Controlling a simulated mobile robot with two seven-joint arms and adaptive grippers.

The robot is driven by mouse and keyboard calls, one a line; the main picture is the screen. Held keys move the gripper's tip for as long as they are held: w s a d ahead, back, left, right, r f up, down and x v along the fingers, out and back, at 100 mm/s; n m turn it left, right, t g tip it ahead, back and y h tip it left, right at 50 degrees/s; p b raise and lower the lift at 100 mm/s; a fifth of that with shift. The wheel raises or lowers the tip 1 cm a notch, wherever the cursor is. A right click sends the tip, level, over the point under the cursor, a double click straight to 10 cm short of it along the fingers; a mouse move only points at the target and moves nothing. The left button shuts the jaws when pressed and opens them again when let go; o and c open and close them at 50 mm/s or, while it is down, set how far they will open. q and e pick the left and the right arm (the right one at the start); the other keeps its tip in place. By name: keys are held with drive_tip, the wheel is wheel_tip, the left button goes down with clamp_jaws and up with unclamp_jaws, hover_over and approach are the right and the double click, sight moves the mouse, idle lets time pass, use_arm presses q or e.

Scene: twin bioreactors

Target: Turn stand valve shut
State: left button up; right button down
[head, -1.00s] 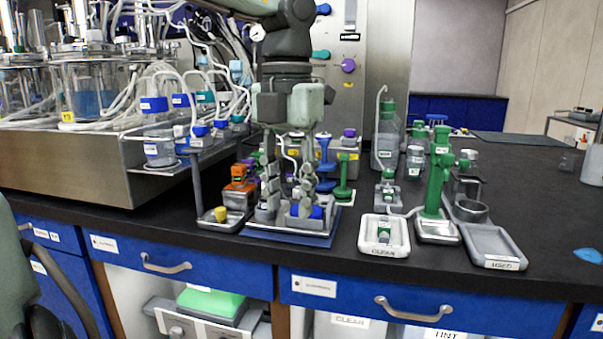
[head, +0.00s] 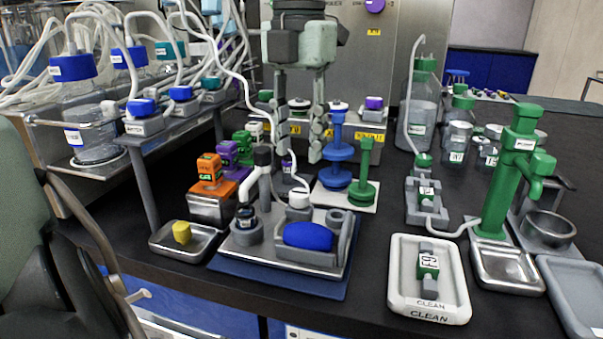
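My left gripper (head: 300,148) hangs fingers down near the middle of the head view. Its two fingers are apart, with nothing held between them. Below it, a metal tray on a blue mat (head: 228,268) bears a small grey stand (head: 264,192) with a dark top. Beside the stand are a white-topped fitting (head: 299,200) with a thin tube and a blue piece (head: 308,235) in a grey holder. A green stand (head: 502,180) with a side spout is at the right. I cannot tell which part is the stand valve or how it is turned. My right gripper is not seen.
A clean tray (head: 402,300) holds a green-and-grey piece. A small tray (head: 168,247) holds a yellow piece. Blue and green spools (head: 339,180), orange and purple blocks, and tubed bottles (head: 85,120) crowd around. Some black bench shows between the mat and clean tray.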

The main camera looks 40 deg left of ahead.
sight(299, 192)
use_arm(q)
wheel_tip(299, 192, down, 8)
drive_tip(key=shift+r, duration=0.15)
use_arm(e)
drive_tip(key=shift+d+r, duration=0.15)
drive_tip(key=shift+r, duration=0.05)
use_arm(q)
drive_tip(key=shift+c, duration=0.2)
clamp_jaws()
